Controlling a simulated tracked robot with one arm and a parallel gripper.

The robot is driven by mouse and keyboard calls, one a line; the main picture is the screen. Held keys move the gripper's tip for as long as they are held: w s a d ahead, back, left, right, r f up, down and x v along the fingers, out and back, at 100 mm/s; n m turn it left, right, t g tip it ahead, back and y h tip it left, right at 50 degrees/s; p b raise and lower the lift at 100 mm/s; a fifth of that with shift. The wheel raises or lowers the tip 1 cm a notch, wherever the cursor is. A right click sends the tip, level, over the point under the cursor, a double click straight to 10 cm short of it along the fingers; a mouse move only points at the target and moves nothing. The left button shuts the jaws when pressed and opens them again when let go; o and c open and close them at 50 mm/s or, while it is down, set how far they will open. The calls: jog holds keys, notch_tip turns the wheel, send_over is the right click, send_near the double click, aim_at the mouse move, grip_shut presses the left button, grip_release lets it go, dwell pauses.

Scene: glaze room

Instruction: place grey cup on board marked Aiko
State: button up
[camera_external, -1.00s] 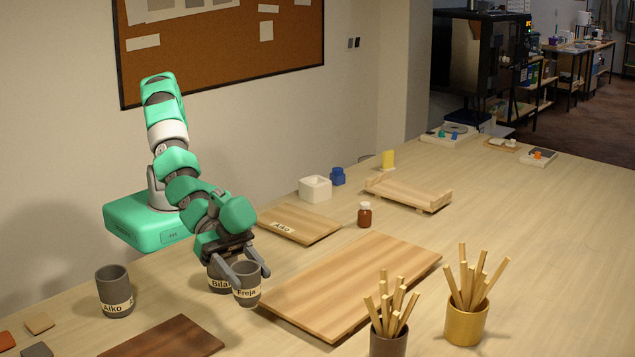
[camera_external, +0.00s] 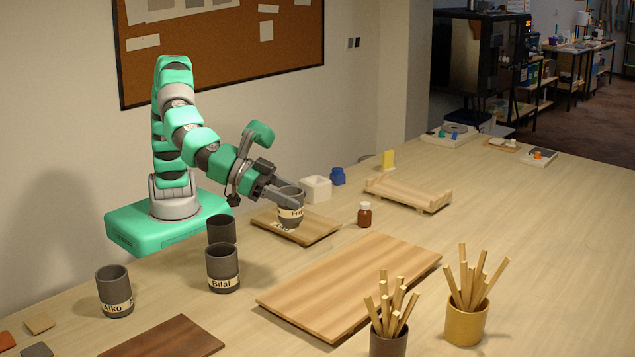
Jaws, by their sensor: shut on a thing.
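My gripper (camera_external: 284,200) is shut on a grey cup labelled Freja (camera_external: 291,215) and holds it upright over the small wooden board (camera_external: 316,232). The board's name label reads Aiko in the earlier view and is now partly hidden by the cup. I cannot tell whether the cup's base touches the board. A grey cup labelled Aiko (camera_external: 114,285) stands at the left of the table. A grey cup labelled Bilal (camera_external: 222,263) stands in the middle left, with another dark grey cup (camera_external: 221,228) behind it, its label hidden.
A large wooden board (camera_external: 355,283) lies in front. A brown bottle (camera_external: 364,215), white box (camera_external: 316,188) and wooden tray (camera_external: 408,194) stand near the small board. Two pots of sticks (camera_external: 466,322) are at the front right. A dark board (camera_external: 170,340) lies front left.

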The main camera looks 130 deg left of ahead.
jog(key=s+a+f+n+g+y+b, duration=0.25)
jog(key=s+a, duration=0.45)
jog(key=s, duration=0.5)
jog(key=s+a+f+n+g+y+b, duration=0.2)
jog(key=s+a+f+n+g, duration=0.3)
jog(key=s, duration=0.7)
jog(key=s+a+f+n+g+y+b, duration=0.1)
jog(key=s+a+f+n+y+b, duration=0.1)
jog(key=s+a, duration=0.8)
jog(key=shift+m, duration=0.25)
jog(key=shift+w+a+f+b, duration=0.45)
jog(key=shift+w+f, duration=0.35)
jog(key=shift+w, duration=1.4)
jog(key=shift+w+a+f+b, duration=0.25)
jog(key=shift+w+f+b, duration=0.45)
jog(key=shift+w, duration=1.45)
jog(key=shift+w+a+f+b, duration=0.35)
jog(key=shift+w+f, duration=0.55)
jog(key=shift+w, duration=1.3)
jog(key=shift+f+t, duration=0.15)
jog(key=shift+t, duration=0.1)
jog(key=o, duration=1)
jog(key=shift+o, duration=0.2)
